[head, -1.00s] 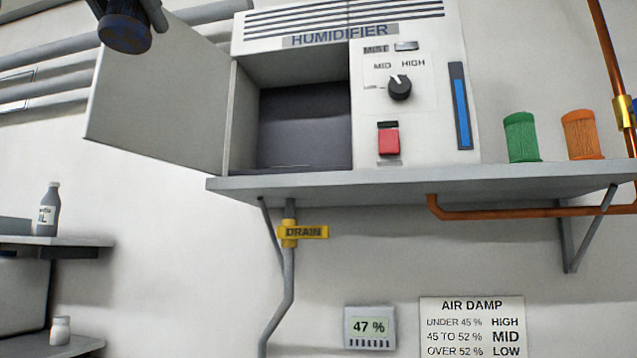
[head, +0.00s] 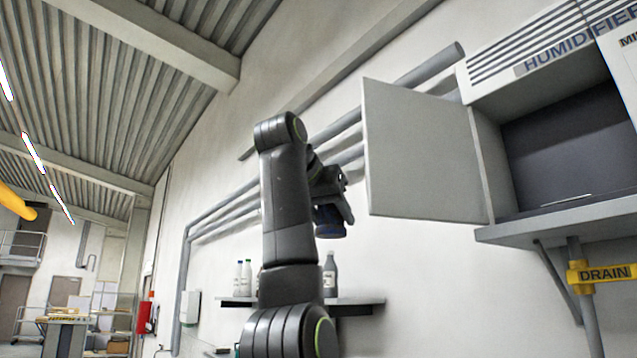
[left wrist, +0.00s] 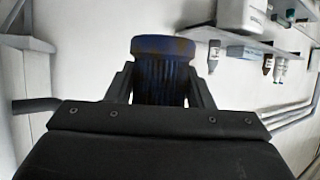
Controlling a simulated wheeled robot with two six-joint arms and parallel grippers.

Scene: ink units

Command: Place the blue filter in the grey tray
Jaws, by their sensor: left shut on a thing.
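The blue filter (head: 330,224) is in my left gripper (head: 331,198), which is raised in front of the wall, left of the open grey cabinet door. In the left wrist view the filter (left wrist: 163,65) has a blue rim and dark ribbed sides, and it sits between the two fingers of my left gripper (left wrist: 160,88). I cannot make out the grey tray in these views; my left arm covers part of the wall shelf. My right gripper is not in view.
The humidifier (head: 560,120) stands at right with its door (head: 425,155) swung open and its dark bay empty. A wall shelf (head: 362,302) with several bottles is below my gripper. Pipes run along the wall behind. A yellow drain handle (head: 603,273) hangs under the humidifier's shelf.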

